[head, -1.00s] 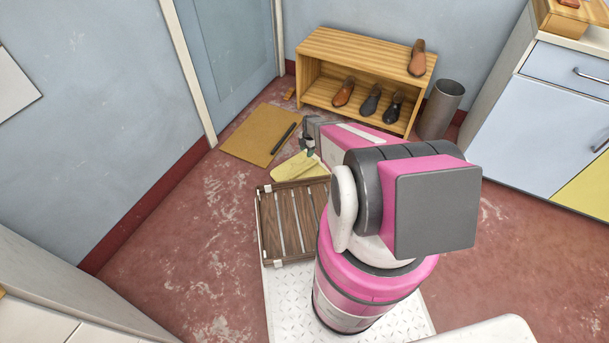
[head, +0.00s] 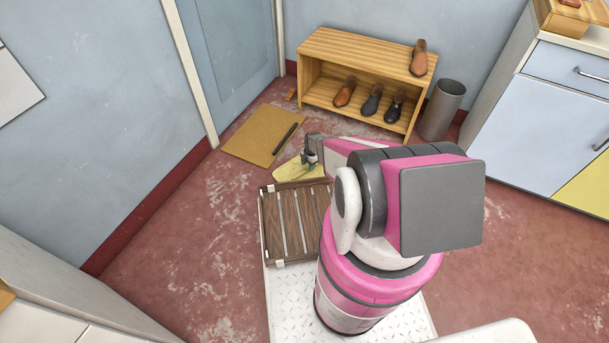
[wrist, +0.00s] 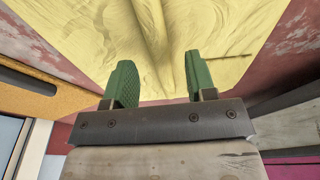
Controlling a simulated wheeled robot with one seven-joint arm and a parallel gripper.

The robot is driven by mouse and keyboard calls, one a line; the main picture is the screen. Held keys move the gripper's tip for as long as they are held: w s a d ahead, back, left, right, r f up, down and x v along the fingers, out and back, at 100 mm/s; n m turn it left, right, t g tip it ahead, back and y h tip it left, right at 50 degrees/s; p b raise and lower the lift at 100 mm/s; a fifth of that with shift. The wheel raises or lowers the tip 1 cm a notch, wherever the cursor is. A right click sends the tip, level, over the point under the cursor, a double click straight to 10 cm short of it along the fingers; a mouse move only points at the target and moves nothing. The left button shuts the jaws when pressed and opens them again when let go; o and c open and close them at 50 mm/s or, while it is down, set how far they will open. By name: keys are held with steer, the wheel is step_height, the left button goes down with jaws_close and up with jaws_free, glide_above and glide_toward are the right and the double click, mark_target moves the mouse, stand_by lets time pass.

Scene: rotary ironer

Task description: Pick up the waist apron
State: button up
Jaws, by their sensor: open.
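The waist apron (head: 287,173) appears to be the pale yellow cloth lying on the red floor, just beyond the slatted wooden rack. In the wrist view, the yellow cloth (wrist: 170,40) fills the top, with soft folds running through it. My gripper (head: 310,161) is over the right part of the cloth in the head view. In the wrist view, its two green fingers (wrist: 160,75) are apart, with yellow cloth showing beyond and between them. I cannot tell whether the fingertips touch the cloth. My arm hides its right end in the head view.
The slatted rack (head: 294,222) is on my near side of the cloth. A brown mat (head: 250,143) with a dark bar (head: 285,138) lies behind left. A wooden shoe shelf (head: 362,58) and a grey bin (head: 441,108) stand at the back. The left floor is clear.

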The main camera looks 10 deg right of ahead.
step_height(320, 180, down, 2)
steer(key=shift+s+a+f, duration=0.1)
steer(key=shift+a, duration=0.05)
jaws_close()
